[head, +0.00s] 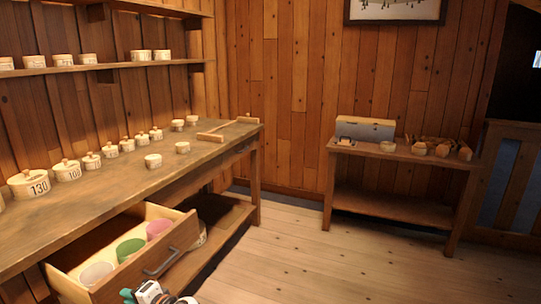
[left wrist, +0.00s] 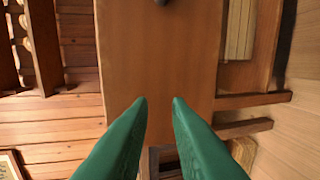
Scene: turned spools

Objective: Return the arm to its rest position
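My left gripper (head: 146,294) shows at the bottom edge of the head view, in front of the open drawer, with only a green and white part of it visible. In the left wrist view its two green fingers (left wrist: 159,101) are apart with nothing between them. Behind the fingers is a smooth wooden panel (left wrist: 160,60), with a dark piece at its top edge, perhaps the drawer front and handle. My right gripper is in neither view.
The drawer (head: 150,262) stands open below the workbench (head: 120,190), holding white, green and pink round things. Lidded round containers (head: 29,184) line the bench. A side table (head: 400,153) stands at the right. The floor (head: 330,268) between is clear.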

